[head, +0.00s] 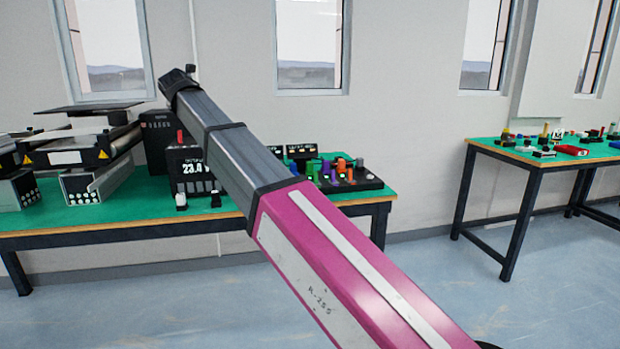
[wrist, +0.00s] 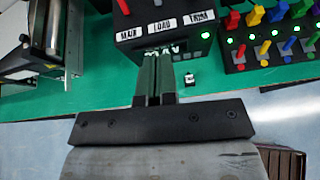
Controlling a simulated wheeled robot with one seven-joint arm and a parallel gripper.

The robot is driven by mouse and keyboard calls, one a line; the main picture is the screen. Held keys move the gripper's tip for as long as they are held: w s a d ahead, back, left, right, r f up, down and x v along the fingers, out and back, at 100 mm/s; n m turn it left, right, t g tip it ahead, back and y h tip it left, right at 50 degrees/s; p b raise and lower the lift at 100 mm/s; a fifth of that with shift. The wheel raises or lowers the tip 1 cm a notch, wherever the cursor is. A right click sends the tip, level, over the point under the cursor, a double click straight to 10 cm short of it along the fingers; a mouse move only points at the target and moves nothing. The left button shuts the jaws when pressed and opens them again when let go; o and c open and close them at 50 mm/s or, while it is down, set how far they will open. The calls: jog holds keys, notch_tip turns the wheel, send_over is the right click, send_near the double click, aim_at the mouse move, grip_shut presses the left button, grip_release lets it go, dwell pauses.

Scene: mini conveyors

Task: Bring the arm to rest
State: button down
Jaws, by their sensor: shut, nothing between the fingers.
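My gripper (wrist: 153,82) shows in the wrist view with its two dark fingers together and nothing between them. The fingertips overlap the front of a black instrument box (wrist: 160,38) with labels MAIN, LOAD and TRIM; I cannot tell whether they touch it. In the head view my pink and grey arm reaches from the lower right to the upper left, over the green-topped bench (head: 130,206). My gripper's fingers cannot be made out there. The instrument box with a lit display (head: 187,170) stands on the bench, partly behind my arm.
A mini conveyor (head: 85,155) stands on the bench's left. A black panel with coloured levers (head: 350,184) sits at its right end, also in the wrist view (wrist: 270,45). A second green bench (head: 490,151) with small parts stands at the right. Blue floor (head: 430,250) is open between.

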jog(key=w+d+f+m+g+h, duration=0.1)
jog(key=d+f+m+g+h, duration=0.15)
jog(key=d+f+m, duration=1.1)
jog(key=w+d+f+m+g+h, duration=0.1)
jog(key=d+f+m+g, duration=0.35)
jog(key=d+f, duration=1.7)
jog(key=s+d+f+m+g, duration=0.2)
jog(key=s+d+f+m, duration=0.8)
jog(key=f, duration=0.3)
jog(key=s+d+f+m+g, duration=0.3)
jog(key=s+d+f+m, duration=0.6)
jog(key=s+d+f, duration=0.3)
jog(key=shift+d+f+m+y, duration=0.4)
jog(key=shift+d+f+y, duration=0.05)
jog(key=shift+f, duration=0.2)
